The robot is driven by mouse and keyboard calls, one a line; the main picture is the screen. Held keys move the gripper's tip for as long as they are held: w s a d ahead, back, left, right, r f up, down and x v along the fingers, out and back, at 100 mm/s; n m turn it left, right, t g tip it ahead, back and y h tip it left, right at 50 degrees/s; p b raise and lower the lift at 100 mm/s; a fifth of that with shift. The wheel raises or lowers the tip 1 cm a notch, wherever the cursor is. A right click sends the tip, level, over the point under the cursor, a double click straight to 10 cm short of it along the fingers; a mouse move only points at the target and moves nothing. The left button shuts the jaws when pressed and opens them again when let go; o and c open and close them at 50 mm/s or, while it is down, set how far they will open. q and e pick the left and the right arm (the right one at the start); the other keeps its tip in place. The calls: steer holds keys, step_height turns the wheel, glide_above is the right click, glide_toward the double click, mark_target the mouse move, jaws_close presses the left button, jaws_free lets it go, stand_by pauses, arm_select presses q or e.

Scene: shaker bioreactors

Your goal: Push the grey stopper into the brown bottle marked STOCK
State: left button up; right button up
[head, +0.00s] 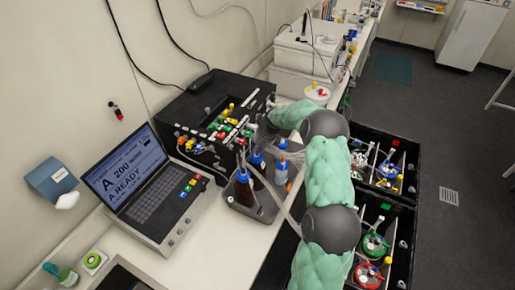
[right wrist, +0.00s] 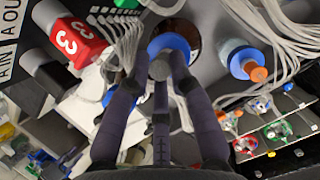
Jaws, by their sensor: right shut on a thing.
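My right gripper (head: 262,138) reaches in over the grey bottle tray. In the right wrist view its dark fingers (right wrist: 160,68) are shut on a small grey stopper (right wrist: 159,67). Behind the stopper is a bottle's blue collar (right wrist: 181,43), with brown glass (right wrist: 178,24) beyond it. Whether the stopper touches the mouth cannot be told. In the head view two brown bottles with blue collars show, a front one (head: 243,190) and one behind (head: 258,172). No STOCK mark is readable, so which one is under the gripper is unclear. My left gripper is out of view.
A bottle with an orange cap (head: 281,175) stands in the grey tray (head: 262,213), close to the brown bottles. A laptop (head: 150,195) is at left. A black unit with coloured blocks (head: 205,105) stands behind. Black crates (head: 385,215) with coloured-lid vessels are at right. Pale tubes run nearby.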

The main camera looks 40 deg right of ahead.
steer(key=o, duration=0.9)
steer(key=v, duration=1.2)
steer(key=shift+f, duration=0.1)
